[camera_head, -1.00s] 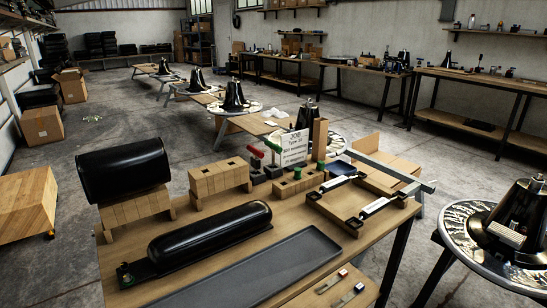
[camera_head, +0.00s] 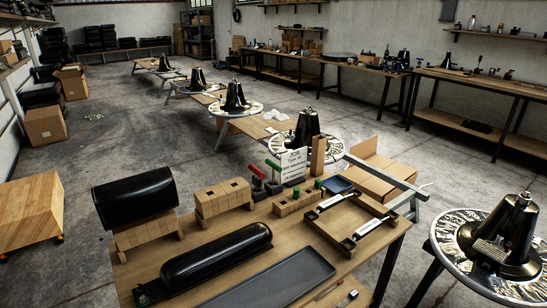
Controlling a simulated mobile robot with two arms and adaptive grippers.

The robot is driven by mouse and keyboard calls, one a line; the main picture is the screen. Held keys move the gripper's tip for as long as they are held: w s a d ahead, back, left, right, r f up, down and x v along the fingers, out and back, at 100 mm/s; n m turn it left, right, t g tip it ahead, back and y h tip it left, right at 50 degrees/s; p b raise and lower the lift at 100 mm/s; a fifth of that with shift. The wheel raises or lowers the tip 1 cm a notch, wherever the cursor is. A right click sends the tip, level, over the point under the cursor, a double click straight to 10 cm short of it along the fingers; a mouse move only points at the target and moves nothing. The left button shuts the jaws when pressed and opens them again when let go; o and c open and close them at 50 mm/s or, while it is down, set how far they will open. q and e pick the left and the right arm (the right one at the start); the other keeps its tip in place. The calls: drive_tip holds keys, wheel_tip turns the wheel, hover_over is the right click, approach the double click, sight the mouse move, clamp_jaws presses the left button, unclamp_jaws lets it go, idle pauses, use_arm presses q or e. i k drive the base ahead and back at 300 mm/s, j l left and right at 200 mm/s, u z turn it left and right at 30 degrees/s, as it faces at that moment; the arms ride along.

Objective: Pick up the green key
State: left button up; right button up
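Small flat pieces lie at the near edge of the wooden workbench (camera_head: 262,232), cut off by the bottom of the picture. One has a red end (camera_head: 340,281). The other, to its right, has a small end (camera_head: 353,294) that looked green earlier and may be the green key; it is too small to be sure. Neither of my grippers is in view.
A long black tray (camera_head: 290,278) and a black rounded casing (camera_head: 215,255) lie on the bench. Behind are slotted wooden blocks (camera_head: 222,198), red and green handled clamps (camera_head: 268,178) and a wooden frame (camera_head: 350,222). A bell-shaped assembly (camera_head: 510,235) stands at the right.

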sight(275, 166)
drive_tip(key=i+l, duration=0.15)
drive_tip(key=l, duration=0.2)
drive_tip(key=i+l+u, duration=0.1)
drive_tip(key=i+l, duration=0.25)
drive_tip(key=l, duration=0.3)
drive_tip(key=i+l, duration=0.15)
drive_tip(key=l, duration=0.2)
drive_tip(key=i+l+u, duration=0.1)
drive_tip(key=l, duration=0.25)
drive_tip(key=i, duration=0.05)
